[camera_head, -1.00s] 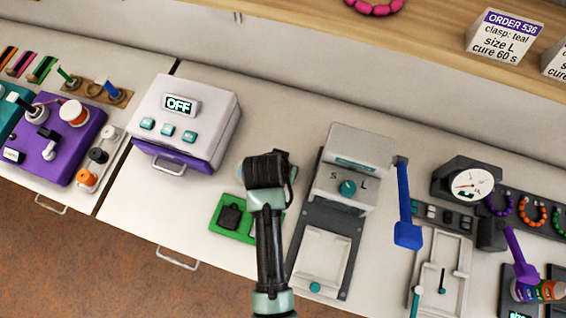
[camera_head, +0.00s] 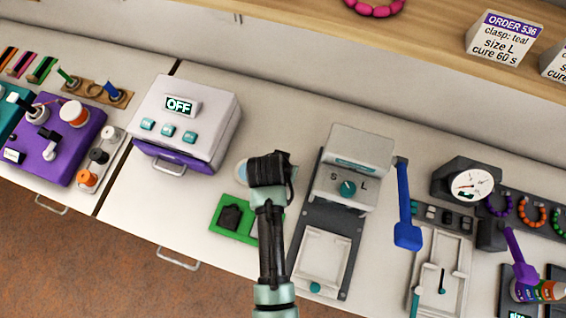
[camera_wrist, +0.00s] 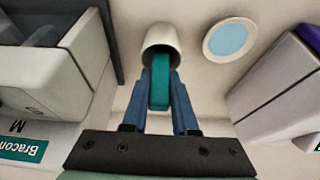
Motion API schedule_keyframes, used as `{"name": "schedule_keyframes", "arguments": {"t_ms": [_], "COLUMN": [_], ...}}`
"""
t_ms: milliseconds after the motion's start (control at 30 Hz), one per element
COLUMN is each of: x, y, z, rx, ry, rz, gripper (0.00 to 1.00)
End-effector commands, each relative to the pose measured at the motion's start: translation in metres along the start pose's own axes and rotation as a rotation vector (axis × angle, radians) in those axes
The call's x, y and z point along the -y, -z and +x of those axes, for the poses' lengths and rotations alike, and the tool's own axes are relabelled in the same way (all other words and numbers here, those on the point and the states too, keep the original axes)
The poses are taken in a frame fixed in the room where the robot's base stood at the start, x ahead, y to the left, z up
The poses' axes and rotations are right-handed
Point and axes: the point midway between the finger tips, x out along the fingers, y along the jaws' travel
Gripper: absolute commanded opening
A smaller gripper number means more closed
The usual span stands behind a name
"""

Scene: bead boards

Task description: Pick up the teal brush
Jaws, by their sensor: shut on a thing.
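In the wrist view, my gripper (camera_wrist: 161,82) has its two blue fingers closed on either side of a teal, flat handle, the teal brush (camera_wrist: 159,95). The far end of the brush is at the mouth of a small white cup (camera_wrist: 161,38), and its tip is hidden there. I cannot tell whether the brush is clear of the cup. In the head view, my gripper (camera_head: 268,172) is over the table, left of the grey press, and my wrist hides the brush and cup.
A white dish with a light blue inside (camera_wrist: 229,40) is beside the cup. The grey press (camera_head: 350,165) with S and L marks stands close on the right. A white box reading OFF (camera_head: 187,115) is on the left, and a green pad (camera_head: 233,235) is in front.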

Motion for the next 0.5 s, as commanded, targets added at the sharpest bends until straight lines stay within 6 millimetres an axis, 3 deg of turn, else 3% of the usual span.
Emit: {"name": "schedule_keyframes", "arguments": {"t_ms": [300, 500], "x": [0.0, 0.001], "y": [0.002, 0.012], "z": [-0.003, -0.027], "rx": [-0.001, -0.005], "ry": [0.0, 0.002], "rz": [0.0, 0.0], "gripper": [0.0, 0.0]}}
